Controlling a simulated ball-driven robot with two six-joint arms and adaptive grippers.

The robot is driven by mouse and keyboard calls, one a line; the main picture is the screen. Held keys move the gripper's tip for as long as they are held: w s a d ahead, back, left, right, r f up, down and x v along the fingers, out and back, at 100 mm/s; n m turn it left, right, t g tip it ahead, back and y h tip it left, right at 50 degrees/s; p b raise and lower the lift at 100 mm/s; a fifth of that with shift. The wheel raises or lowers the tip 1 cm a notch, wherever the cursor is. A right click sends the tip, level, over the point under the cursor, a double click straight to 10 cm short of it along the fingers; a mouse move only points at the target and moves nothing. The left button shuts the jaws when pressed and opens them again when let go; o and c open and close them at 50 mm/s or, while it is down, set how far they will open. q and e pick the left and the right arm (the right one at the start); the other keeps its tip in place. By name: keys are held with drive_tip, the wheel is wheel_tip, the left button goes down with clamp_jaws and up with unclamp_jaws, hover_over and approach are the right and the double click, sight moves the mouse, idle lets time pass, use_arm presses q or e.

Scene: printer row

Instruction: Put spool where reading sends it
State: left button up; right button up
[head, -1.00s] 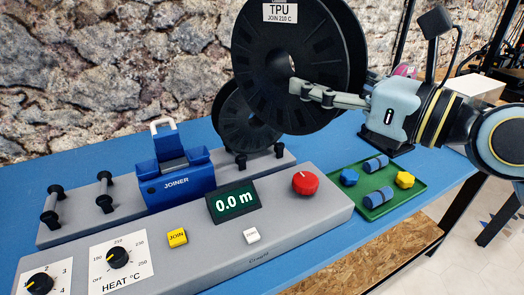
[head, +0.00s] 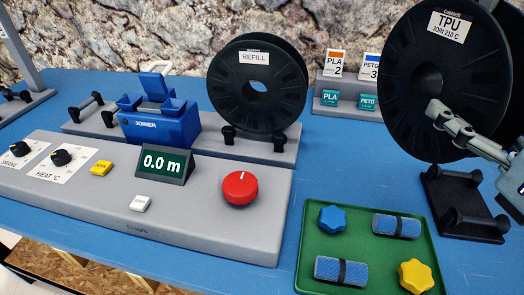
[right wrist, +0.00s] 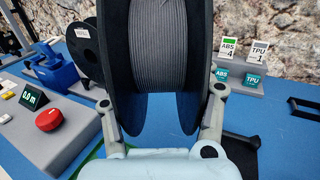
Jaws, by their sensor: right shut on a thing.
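My right gripper (head: 452,128) is shut on a large black spool (head: 425,75) labelled TPU, JOIN 210 C. The spool is upright above the blue table, beside a black cradle (head: 462,203) at right. In the right wrist view the spool (right wrist: 163,50), wound with grey filament, sits between the two fingers (right wrist: 165,110). A second black spool (head: 232,85), labelled REFILL, stands upright on the grey joiner base (head: 225,205). The display (head: 166,163) reads 0.0 m. My left gripper is not in view.
A blue joiner (head: 158,120) and red knob (head: 240,188) are on the base. A green tray (head: 370,235) holds blue and yellow parts. Signs PLA 2 (head: 336,63) and PETG 3 (head: 371,67) stand behind; ABS 4 (right wrist: 229,49) and TPU 1 (right wrist: 260,51) show in the wrist view.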

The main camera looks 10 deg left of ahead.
sight(438, 133)
drive_tip(key=f, duration=0.1)
drive_tip(key=a+f+b, duration=0.1)
drive_tip(key=f, duration=0.1)
drive_tip(key=shift+a, duration=0.15)
drive_tip(key=shift+a+f+b, duration=0.1)
drive_tip(key=shift+a+b, duration=0.2)
drive_tip(key=shift+a, duration=0.1)
drive_tip(key=shift+w+d+f, duration=0.1)
drive_tip(key=shift+w, duration=0.1)
drive_tip(key=w+f+b, duration=0.2)
drive_tip(key=w+f, duration=0.1)
drive_tip(key=w+f+b, duration=0.2)
drive_tip(key=w+f, duration=0.2)
drive_tip(key=w+f+b, duration=0.3)
drive_tip(key=w+f, duration=0.1)
drive_tip(key=shift+w+d, duration=0.2)
drive_tip(key=shift+d, duration=0.1)
drive_tip(key=shift+r, duration=0.1)
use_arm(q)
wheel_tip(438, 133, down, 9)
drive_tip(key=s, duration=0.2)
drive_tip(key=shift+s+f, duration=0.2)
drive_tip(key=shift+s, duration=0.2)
use_arm(e)
drive_tip(key=o, duration=1.1)
drive_tip(key=shift+f, duration=0.25)
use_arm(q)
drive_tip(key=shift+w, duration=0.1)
use_arm(e)
drive_tip(key=o, duration=0.4)
